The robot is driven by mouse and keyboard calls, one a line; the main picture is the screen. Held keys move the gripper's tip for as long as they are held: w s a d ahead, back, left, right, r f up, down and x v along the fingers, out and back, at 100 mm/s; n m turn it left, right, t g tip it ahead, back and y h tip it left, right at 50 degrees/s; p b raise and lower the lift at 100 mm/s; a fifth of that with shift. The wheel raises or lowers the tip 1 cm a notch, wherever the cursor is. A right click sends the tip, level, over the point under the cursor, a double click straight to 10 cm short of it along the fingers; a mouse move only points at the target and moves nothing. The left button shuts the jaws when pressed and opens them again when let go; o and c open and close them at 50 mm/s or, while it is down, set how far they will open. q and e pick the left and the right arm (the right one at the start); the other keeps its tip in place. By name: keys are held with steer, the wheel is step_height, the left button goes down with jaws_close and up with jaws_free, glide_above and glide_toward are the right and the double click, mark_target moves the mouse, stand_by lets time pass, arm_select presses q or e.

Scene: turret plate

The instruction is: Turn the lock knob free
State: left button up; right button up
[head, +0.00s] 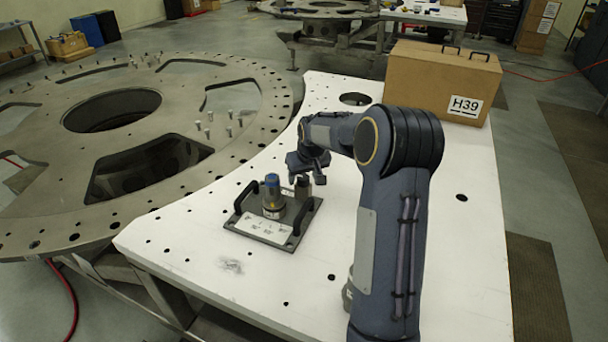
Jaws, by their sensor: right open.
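A small metal plate (286,234) with two black handles lies on the white table. A short round post with a blue cap (272,181) and a yellow band stands upright on the plate; I take it for the lock knob, but cannot be sure. A smaller dark metal piece (303,187) stands just right of it. My right gripper (307,177) is open, pointing down over that smaller piece, to the right of the blue cap. Whether its fingers touch or straddle the piece is too small to tell. My left gripper is not in view.
A cardboard box labelled H39 (430,82) stands at the table's back right. A large round turret plate (60,190) with holes and upright pins lies to the left.

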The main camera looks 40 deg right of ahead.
steer(key=c, duration=1)
steer(key=n+b, duration=0.1)
steer(key=n, duration=0.1)
steer(key=n+y, duration=0.1)
steer(key=shift+d+n+y+b, duration=0.2)
steer(key=shift+n+y+b, duration=0.1)
steer(key=shift+n+b, duration=0.1)
steer(key=n+y, duration=0.1)
steer(key=n, duration=0.2)
steer(key=shift+n+b, duration=0.3)
steer(key=shift+d+n+y, duration=0.1)
steer(key=shift+n+y, duration=0.4)
steer(key=shift+n, duration=0.5)
steer(key=n+g+y+p, duration=0.1)
steer(key=n, duration=0.1)
steer(key=shift+w+r+n, duration=0.1)
steer(key=shift+n, duration=0.2)
steer(key=n+g+p, duration=0.1)
steer(key=n, duration=0.2)
steer(key=n+g+y+p, duration=0.1)
steer(key=n, duration=0.2)
steer(key=shift+w+d+p, duration=0.1)
steer(key=shift+d+p, duration=0.05)
steer(key=shift+p, duration=0.25)
